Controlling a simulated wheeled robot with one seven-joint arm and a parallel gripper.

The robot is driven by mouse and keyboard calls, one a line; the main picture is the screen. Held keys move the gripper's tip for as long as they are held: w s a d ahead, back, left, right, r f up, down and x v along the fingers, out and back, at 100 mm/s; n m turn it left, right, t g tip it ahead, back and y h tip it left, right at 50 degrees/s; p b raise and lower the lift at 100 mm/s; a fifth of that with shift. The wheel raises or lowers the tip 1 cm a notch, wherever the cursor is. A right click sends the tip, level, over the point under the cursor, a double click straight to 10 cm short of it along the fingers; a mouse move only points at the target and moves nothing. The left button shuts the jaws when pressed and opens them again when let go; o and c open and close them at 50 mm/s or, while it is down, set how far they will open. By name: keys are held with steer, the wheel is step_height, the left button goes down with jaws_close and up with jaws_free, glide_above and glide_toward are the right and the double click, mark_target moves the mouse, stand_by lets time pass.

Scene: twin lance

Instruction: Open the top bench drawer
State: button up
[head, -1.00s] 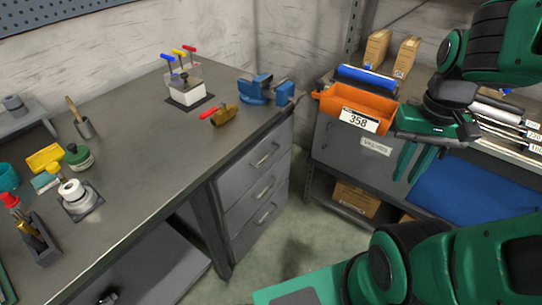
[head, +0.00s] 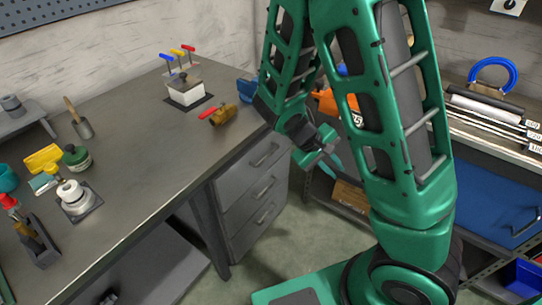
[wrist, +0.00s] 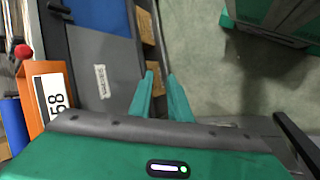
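The grey bench has a stack of three drawers under its right end. The top bench drawer (head: 240,178) looks shut, flush with the drawers below. Its bar handle (head: 265,155) is in plain view. My gripper (head: 333,163) is to the right of the top drawer in the head view, apart from its handle, and partly hidden by my arm. The handle cannot be made out in the wrist view.
A brass valve with a red lever (head: 222,115) and a white box with coloured handles (head: 185,92) stand on the bench top. Floor (head: 290,250) is clear before the drawers.

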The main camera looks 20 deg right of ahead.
steer(key=w+a+f+n+t+h, duration=0.4)
steer(key=w+a+f+n+t, duration=0.2)
steer(key=w+a+n, duration=0.25)
steer(key=n+t+y, duration=0.2)
steer(key=n+t, duration=0.5)
steer(key=t, duration=0.1)
glide_toward(268, 158)
steer(key=w, duration=0.1)
steer(key=x, duration=1.1)
steer(key=shift+s+d+f, duration=0.1)
steer(key=shift+d, duration=0.1)
